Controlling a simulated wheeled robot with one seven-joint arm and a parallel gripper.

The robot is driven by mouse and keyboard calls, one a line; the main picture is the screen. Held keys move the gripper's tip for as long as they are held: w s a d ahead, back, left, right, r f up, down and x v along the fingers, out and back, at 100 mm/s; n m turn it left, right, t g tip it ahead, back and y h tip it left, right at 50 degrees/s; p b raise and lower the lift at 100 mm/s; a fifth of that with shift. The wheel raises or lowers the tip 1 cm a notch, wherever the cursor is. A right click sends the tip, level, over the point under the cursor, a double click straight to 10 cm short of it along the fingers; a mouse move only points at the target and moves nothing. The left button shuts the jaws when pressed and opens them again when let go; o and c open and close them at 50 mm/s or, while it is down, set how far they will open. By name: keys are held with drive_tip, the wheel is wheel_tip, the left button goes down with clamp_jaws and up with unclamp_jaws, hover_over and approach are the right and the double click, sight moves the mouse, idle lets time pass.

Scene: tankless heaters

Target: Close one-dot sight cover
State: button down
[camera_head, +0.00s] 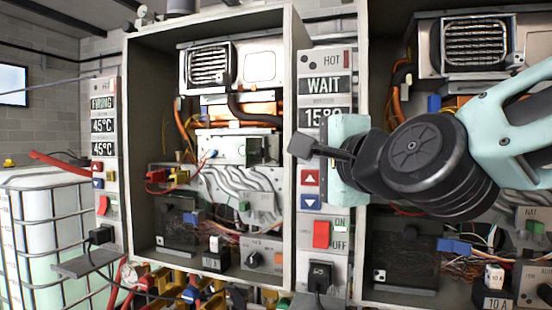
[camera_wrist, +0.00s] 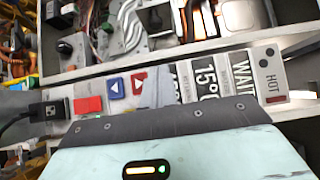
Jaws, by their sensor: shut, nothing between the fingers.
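The left heater cabinet stands open, and a white box (camera_head: 220,147) sits in its middle. A small dark square plate (camera_head: 263,151) at the right of this box looks like a sight cover, but I cannot make out its dot marking or whether it is open. A dark square on the box also shows near the top of the wrist view (camera_wrist: 157,18). My gripper (camera_head: 302,147) is shut and empty. Its dark tip is in front of the control strip, right of the white box and apart from it.
The control strip (camera_head: 325,62) between the cabinets carries displays, blue and red buttons and a red switch (camera_head: 321,234). The left cabinet's right wall (camera_head: 290,200) stands between my gripper and the box. Wires (camera_head: 255,185) hang inside. My arm covers much of the right cabinet.

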sight(261, 152)
drive_tip(key=w+a+p, duration=0.5)
drive_tip(key=w+a, duration=0.1)
drive_tip(key=shift+w, duration=0.35)
drive_tip(key=shift+a, duration=0.15)
